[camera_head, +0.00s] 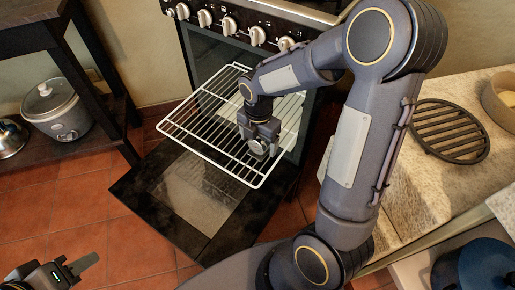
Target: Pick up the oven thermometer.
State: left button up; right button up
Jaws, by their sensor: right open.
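My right arm reaches over the open oven (235,65). My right gripper (259,146) is open and points down at the wire rack (195,135), which is pulled out of the oven. A small, pale, round thing (257,149), which looks like the oven thermometer, shows at the fingertips, partly hidden by the gripper. I cannot tell whether the fingers touch it. My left gripper (88,262) is at the lower left, over the floor and away from the oven. Its finger opening cannot be made out.
The oven door (140,190) is folded down below the rack. A stone counter (425,195) with a black round grate (449,131) is at the right. A blue pot (475,268) sits at the lower right. A dark shelf with a cooker (58,112) stands at the left.

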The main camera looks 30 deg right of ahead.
jog(key=shift+f, duration=0.1)
jog(key=shift+c, duration=0.4)
jog(key=c, duration=1)
